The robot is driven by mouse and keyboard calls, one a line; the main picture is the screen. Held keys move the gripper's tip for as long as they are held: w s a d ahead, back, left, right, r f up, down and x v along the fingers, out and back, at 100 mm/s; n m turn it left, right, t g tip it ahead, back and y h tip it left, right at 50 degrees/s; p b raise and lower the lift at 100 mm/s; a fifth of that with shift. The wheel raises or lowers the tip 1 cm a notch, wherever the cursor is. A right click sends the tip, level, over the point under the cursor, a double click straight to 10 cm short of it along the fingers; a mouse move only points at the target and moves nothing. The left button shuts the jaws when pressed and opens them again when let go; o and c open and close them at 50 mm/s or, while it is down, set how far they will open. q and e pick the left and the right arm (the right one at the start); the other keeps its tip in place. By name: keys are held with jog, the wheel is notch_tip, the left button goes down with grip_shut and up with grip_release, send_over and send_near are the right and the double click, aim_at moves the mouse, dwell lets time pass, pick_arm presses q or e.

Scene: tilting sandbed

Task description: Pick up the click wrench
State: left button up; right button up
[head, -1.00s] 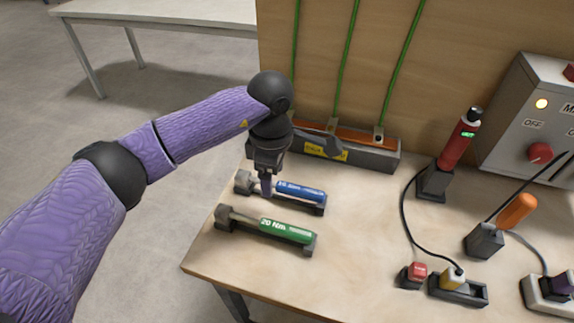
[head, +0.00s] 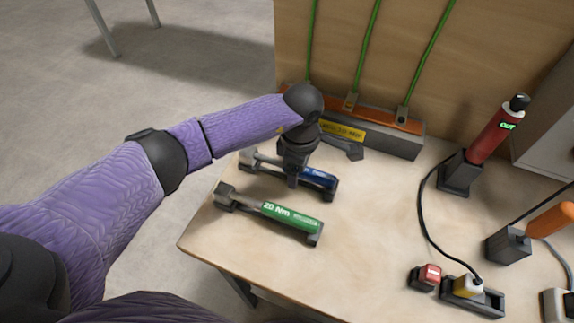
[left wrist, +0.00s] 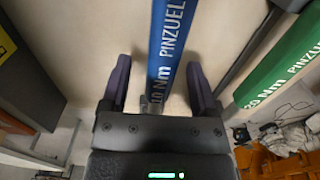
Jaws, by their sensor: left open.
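The blue-handled click wrench (head: 319,176) lies in dark holders on the bench, behind the green one. My left gripper (head: 293,182) is over it, near where the shaft meets the handle, and hides part of it. In the left wrist view the jaws (left wrist: 158,84) are open, one finger on each side of the blue handle (left wrist: 170,45), with gaps visible. The green-handled click wrench marked 20 Nm (head: 285,214) lies in front, roughly parallel; its handle shows at right in the left wrist view (left wrist: 285,62). My right gripper is not in view.
A grey rail with a yellow label (head: 343,132) runs along the backboard behind the wrenches. A red tool (head: 497,132) stands in a dark holder to the right, with a black cable. An orange-handled tool (head: 550,220) is further right. The front middle of the bench (head: 365,225) is clear.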

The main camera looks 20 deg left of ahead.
pick_arm(q)
jog(key=shift+c, duration=0.3)
grip_shut()
jog(key=shift+r, duration=0.1)
dwell(1.0)
